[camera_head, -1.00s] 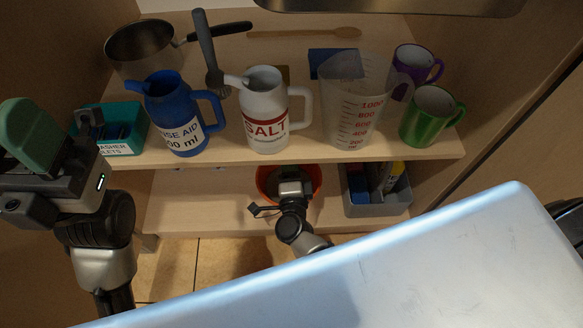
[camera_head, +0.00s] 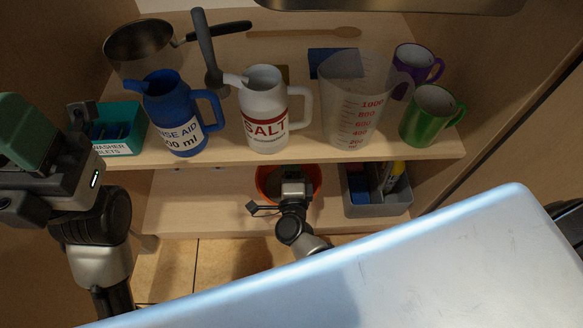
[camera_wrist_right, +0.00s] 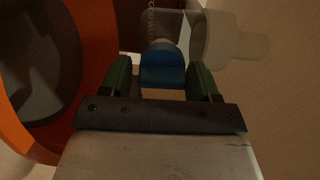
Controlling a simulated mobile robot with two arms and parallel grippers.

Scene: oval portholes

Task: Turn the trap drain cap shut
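In the right wrist view the blue cap (camera_wrist_right: 163,66) sits under a translucent trap body (camera_wrist_right: 205,38) with a side pipe. The green fingers of my right gripper (camera_wrist_right: 160,80) stand on either side of the cap. A narrow gap shows at the left finger; contact at the right finger cannot be told. In the head view my right gripper (camera_head: 294,178) is low at the orange bucket, and the cap is hidden there. My left gripper (camera_head: 28,135) is at the left edge, away from the shelf, its fingers partly cut off.
The orange bucket (camera_head: 268,194) also fills the left of the right wrist view (camera_wrist_right: 100,30). A grey caddy (camera_head: 378,208) stands right of it. The shelf above holds a blue jug (camera_head: 172,100), white salt jug (camera_head: 264,100), measuring jug (camera_head: 350,125), green mug (camera_head: 428,118) and teal tray (camera_head: 118,128).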

